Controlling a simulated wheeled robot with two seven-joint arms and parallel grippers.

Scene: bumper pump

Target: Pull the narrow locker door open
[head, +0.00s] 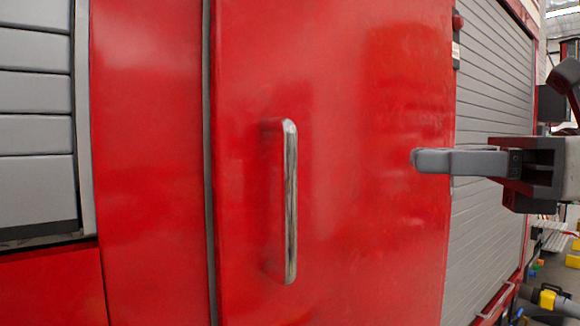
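The narrow locker door (370,90) is a glossy red panel that fills the middle of the head view. A dark vertical seam runs along its left edge, and it looks closed or nearly so. Its upright silver bar handle (291,205) stands out from the panel, left of the door's middle. My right gripper (420,160) comes in from the right, its grey fingers pointing left in front of the door's right part. It is well to the right of the handle and apart from it. The fingers overlap in this view, so their gap is hidden. My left gripper is out of view.
A fixed red panel (148,150) lies left of the seam, with a grey slatted shutter (35,130) beyond it. Another grey shutter (490,70) recedes on the right. Yellow and dark items (548,298) lie at the far lower right. The space before the handle looks clear.

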